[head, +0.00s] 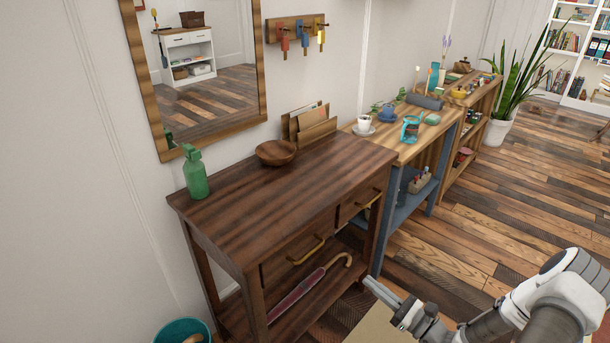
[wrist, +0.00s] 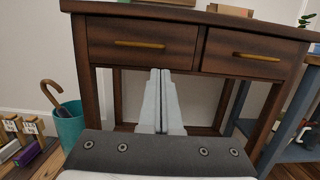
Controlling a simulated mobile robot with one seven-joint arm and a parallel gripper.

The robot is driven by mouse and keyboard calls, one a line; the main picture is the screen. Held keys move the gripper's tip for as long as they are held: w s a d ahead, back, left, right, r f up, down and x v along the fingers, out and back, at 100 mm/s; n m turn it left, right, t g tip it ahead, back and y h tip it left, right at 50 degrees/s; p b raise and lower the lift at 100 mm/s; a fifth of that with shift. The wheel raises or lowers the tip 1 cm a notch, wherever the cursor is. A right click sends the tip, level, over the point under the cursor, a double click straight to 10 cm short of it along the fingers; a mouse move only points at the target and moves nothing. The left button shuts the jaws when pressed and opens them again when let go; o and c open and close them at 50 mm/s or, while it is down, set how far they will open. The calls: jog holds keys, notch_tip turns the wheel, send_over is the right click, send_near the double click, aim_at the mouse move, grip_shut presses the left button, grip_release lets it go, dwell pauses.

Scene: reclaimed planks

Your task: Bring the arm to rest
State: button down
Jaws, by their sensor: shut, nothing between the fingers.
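My gripper (head: 381,292) is at the lower right of the head view, in front of the dark wooden console table (head: 285,208). Its fingers are together with nothing between them. In the wrist view my gripper (wrist: 160,80) points at the console table (wrist: 150,28), below its two drawers. Both drawers look shut. My arm comes in from the lower right corner of the head view, bent at a white and grey joint.
A green bottle (head: 195,175), wooden bowl (head: 276,152) and letter holder (head: 309,126) stand on the console. An umbrella (head: 300,291) lies on its lower shelf. A teal bin (wrist: 70,125) stands left. A blue-framed table (head: 405,150) stands beyond. Floor at right is clear.

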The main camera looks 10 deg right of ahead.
jog(key=s+a+r+n+g+h, duration=0.2)
jog(key=s+a+r+n+g, duration=0.35)
jog(key=r+n, duration=0.25)
jog(key=s+a+r+n+g+h, duration=0.35)
jog(key=a+r+n+g, duration=0.2)
jog(key=r+n, duration=0.3)
jog(key=s+a+r+n+g+h, duration=0.2)
jog(key=s+a+r+n+g, duration=0.3)
jog(key=r+n, duration=0.3)
jog(key=s+d+r+n+t+h, duration=0.4)
jog(key=s+d+r+t+h, duration=0.15)
jog(key=r, duration=0.35)
notch_tip(320, 180, up, 15)
jog(key=p, duration=1.6)
jog(key=shift+a+r+y, duration=0.15)
jog(key=shift+a+y, duration=0.15)
jog(key=shift+a, duration=0.15)
